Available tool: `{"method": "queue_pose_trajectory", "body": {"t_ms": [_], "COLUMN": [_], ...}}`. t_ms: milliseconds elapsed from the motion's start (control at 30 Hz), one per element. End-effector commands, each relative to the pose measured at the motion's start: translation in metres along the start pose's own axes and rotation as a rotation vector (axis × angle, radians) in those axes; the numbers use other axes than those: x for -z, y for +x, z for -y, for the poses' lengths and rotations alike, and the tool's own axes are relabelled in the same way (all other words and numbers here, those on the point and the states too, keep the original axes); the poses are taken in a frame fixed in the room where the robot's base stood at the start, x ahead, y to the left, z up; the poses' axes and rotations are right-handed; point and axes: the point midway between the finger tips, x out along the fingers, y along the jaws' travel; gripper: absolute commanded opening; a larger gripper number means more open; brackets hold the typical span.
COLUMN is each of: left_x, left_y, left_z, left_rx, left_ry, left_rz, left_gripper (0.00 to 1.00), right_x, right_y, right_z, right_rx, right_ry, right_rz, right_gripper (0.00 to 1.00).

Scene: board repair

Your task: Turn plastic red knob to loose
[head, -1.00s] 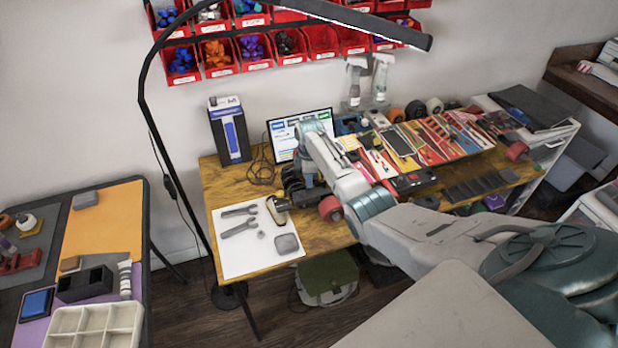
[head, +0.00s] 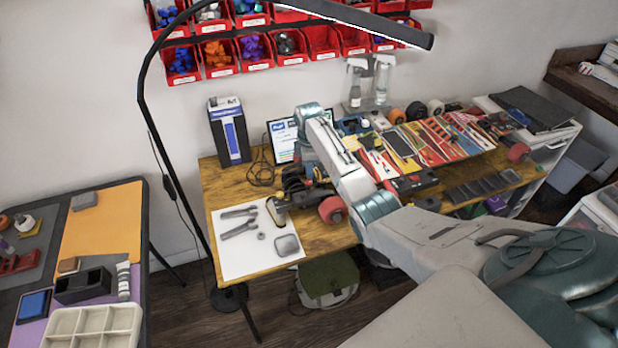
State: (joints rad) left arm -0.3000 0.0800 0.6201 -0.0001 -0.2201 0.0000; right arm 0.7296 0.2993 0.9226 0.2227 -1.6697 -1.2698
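A red round piece (head: 333,209) with a dark centre stands at the front edge of the wooden table, left of my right arm's grey-green joint. It looks like a wheel or a knob; I cannot tell which. A second red round piece (head: 518,152) sits at the table's right end. My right gripper (head: 291,186) is dark and hangs over the table, to the upper left of the nearer red piece and apart from it in the picture. Its fingers are small and blend with dark items, so their opening is unclear. My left gripper is not in view.
A white mat (head: 236,260) holds grey wrenches (head: 238,228) and a grey rounded block (head: 286,245). A tablet screen (head: 283,138), a stickered board (head: 430,142) and spray bottles (head: 382,80) stand behind. A black lamp pole (head: 160,130) rises at the left.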

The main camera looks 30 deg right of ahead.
Motion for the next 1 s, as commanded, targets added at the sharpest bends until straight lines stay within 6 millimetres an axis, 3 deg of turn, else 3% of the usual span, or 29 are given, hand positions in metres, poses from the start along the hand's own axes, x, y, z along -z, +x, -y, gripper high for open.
{"method": "queue_pose_trajectory", "body": {"t_ms": [200,400,1000], "left_x": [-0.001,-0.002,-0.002], "left_y": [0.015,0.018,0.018], "left_z": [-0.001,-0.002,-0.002], "left_rx": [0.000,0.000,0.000], "left_ry": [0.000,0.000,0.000], "left_rz": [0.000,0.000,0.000], "left_gripper": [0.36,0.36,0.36], "right_x": [0.000,0.000,0.000], "right_y": [-0.038,-0.056,-0.054], "right_z": [-0.001,0.000,0.003], "right_rx": [-0.003,-0.001,-0.001], "right_ry": [0.001,0.000,0.005], "right_rz": [-0.001,-0.001,0.002], "right_gripper": [0.28,0.28,0.28]}}
